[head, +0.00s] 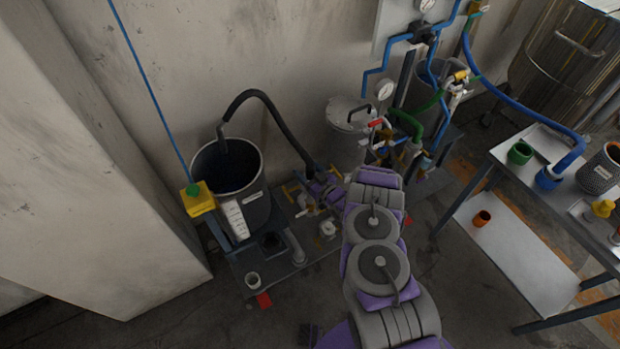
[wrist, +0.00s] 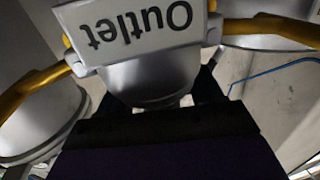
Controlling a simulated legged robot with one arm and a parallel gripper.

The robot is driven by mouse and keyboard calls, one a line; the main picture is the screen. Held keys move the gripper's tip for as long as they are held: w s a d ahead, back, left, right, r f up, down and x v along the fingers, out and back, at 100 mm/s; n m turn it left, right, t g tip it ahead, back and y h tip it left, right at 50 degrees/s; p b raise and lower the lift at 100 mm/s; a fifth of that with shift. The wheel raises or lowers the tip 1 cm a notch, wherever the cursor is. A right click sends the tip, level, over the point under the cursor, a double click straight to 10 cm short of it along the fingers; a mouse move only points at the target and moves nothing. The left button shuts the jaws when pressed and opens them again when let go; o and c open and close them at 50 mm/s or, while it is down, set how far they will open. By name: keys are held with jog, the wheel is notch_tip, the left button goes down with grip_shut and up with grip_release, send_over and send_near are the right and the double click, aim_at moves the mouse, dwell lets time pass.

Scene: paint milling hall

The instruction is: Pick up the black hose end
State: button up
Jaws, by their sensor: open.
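The black hose (head: 262,95) arcs in the head view from a dark bucket (head: 228,170) on the left down toward my gripper (head: 322,188). One hose end (head: 222,131) hangs at the bucket's mouth; the other runs down behind or beside my gripper, and its tip is hidden. My gripper is open beside yellow handles on the low bench. In the wrist view a pale fitting labelled "Outlet" (wrist: 140,30), upside down, fills the upper middle, with a yellow handle on each side. A dark purple part of my gripper fills the bottom. I cannot make out the hose there.
A lidded metal pot (head: 347,125) and pipework with gauges stand behind my arm. A metal table (head: 535,160) stands on the right. The wall is close behind.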

jog(key=shift+a, duration=0.15)
jog(key=shift+d, duration=0.25)
jog(key=c, duration=0.5)
jog(key=shift+a, duration=0.1)
grip_shut()
